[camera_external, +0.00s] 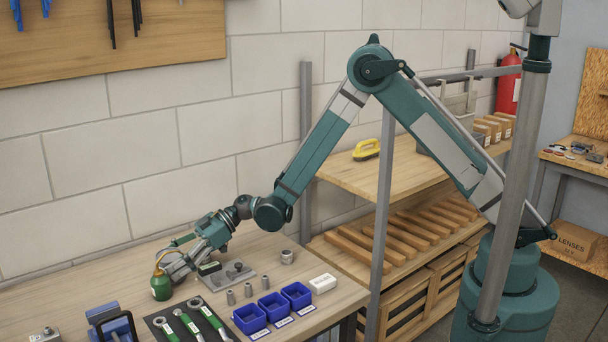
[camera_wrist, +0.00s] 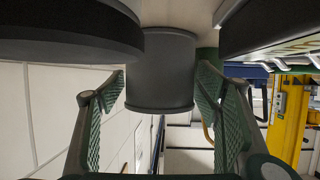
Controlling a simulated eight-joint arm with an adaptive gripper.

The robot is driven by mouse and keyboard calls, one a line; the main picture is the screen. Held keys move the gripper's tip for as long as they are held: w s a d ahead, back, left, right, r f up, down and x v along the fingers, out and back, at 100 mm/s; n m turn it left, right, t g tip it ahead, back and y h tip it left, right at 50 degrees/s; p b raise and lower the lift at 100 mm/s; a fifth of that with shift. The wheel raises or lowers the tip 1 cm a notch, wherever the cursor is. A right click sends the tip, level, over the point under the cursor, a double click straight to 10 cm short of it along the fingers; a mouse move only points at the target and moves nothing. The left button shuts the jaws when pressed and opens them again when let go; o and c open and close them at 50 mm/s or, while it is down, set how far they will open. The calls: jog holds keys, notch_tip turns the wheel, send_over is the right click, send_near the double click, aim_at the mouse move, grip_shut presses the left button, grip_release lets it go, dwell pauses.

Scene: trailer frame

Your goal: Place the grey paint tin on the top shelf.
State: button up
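The grey paint tin (camera_wrist: 160,70) is a dark grey cylinder in the middle of the wrist view. It lies just beyond and between the fingertips of my gripper (camera_wrist: 161,75). The fingers are spread, their green pads fully visible, with no clear contact on the tin. In the external view my gripper (camera_external: 168,268) is low over the left part of the bench, beside a green oil can (camera_external: 161,287); I cannot pick out the tin clearly there. The top shelf (camera_external: 345,176) is the upper wooden board of the rack right of the bench.
A yellow brush (camera_external: 366,149) lies on the top shelf, with a grey crate and small boxes (camera_external: 495,125) further back. Rack posts (camera_external: 381,220) stand at its front. Blue bins (camera_external: 276,306), wrenches (camera_external: 190,325) and a metal plate (camera_external: 228,276) crowd the bench near my gripper.

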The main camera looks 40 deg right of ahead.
jog(key=c, duration=1)
jog(key=shift+r, duration=0.1)
notch_tip(320, 180, up, 18)
jog(key=shift+f+p, duration=0.1)
jog(key=shift+p, duration=0.5)
